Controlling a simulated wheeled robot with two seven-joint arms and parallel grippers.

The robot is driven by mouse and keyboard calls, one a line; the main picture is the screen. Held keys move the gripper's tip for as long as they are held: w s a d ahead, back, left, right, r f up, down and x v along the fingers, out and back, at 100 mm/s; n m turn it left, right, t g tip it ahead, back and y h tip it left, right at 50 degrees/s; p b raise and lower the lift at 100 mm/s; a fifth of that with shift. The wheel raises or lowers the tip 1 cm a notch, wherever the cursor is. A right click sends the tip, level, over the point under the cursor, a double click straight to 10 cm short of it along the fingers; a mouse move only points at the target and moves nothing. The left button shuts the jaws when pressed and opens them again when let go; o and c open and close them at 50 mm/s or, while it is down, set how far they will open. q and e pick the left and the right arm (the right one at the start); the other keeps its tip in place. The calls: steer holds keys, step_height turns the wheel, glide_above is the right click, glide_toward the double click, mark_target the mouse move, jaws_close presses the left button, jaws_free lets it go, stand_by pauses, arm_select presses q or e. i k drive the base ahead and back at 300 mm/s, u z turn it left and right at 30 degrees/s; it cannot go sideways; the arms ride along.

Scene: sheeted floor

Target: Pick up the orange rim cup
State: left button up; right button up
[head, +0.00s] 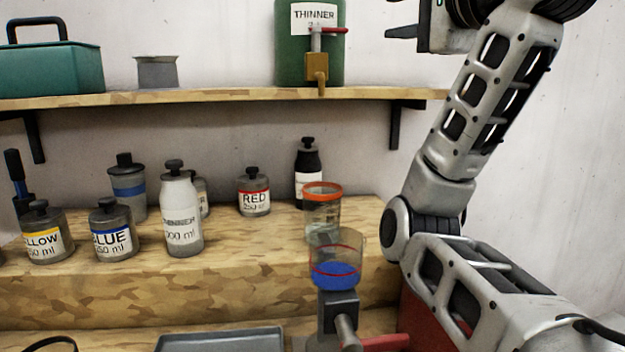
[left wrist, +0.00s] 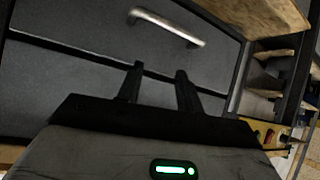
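The orange rim cup (head: 322,208) is a clear cup with an orange band at its top. It stands upright on the wooden ledge in the head view, behind a clear container with blue contents (head: 335,275), which hides part of its base. My right gripper (head: 390,17) is at the top edge of the head view, well above and right of the cup. Its fingers look apart, with nothing seen between them; the upper one is cut off by the frame. My left gripper (left wrist: 158,76) shows open and empty in the left wrist view, facing dark drawer fronts.
A shelf (head: 220,97) overhangs at the back. A grey tray (head: 220,340) lies below. A drawer handle (left wrist: 167,26) shows.

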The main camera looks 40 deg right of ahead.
mark_target(322, 201)
steer(key=k, duration=1.5)
